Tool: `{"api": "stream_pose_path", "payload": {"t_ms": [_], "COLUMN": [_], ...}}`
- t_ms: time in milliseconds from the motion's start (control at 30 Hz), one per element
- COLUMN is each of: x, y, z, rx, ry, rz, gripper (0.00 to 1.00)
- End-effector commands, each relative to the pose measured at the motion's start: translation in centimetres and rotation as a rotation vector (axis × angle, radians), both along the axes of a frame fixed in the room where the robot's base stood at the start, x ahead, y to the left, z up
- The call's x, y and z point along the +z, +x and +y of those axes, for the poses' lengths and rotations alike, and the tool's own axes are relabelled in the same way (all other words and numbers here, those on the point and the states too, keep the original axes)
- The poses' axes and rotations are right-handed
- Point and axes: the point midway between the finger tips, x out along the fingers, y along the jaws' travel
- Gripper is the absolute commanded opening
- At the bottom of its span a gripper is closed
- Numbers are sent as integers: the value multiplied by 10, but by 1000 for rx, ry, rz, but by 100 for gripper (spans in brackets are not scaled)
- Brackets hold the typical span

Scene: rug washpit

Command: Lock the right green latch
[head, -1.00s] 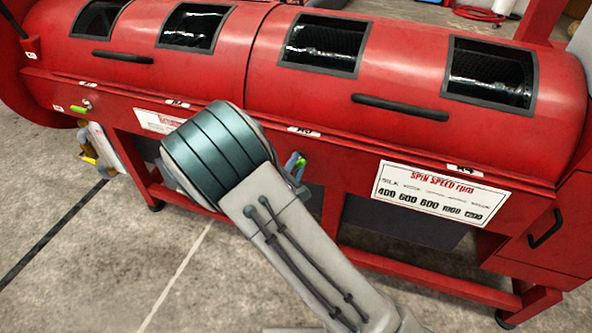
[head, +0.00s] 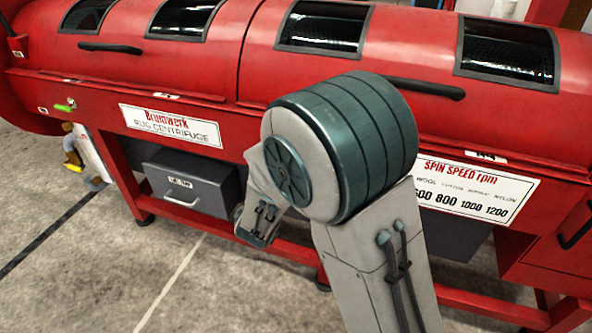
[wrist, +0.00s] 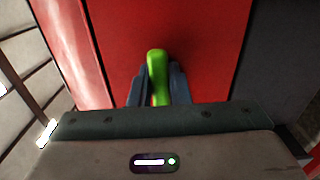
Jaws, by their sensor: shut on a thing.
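In the wrist view, a bright green latch handle (wrist: 158,72) stands out against a red panel. My gripper (wrist: 158,84) is shut on it, with one dark finger on each side. The handle points away from the palm, and its lower end is hidden by the gripper body. In the head view my arm covers this latch and my gripper's fingers. Another green latch (head: 65,105) shows at the far left on the front of the red rug centrifuge (head: 230,85), apart from my arm.
A grey drawer box (head: 185,185) sits under the machine, left of my arm. The red lower frame rail (head: 455,295) runs along the front. Black lid handles (head: 425,88) stick out above. The floor (head: 110,270) at the front left is clear.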

Motion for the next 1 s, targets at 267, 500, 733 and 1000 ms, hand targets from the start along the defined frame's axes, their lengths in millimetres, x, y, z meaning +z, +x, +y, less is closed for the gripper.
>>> {"api": "stream_pose_path", "payload": {"t_ms": [267, 500, 733, 1000], "x": [-2, -1, -1, -1], "y": [0, 0, 0, 0], "z": [1, 2, 2, 0], "rx": [4, 4, 4, 0], "ry": [46, 50, 50, 49], "rz": [-13, -15, -15, -16], "gripper": [0, 0, 36, 38]}}
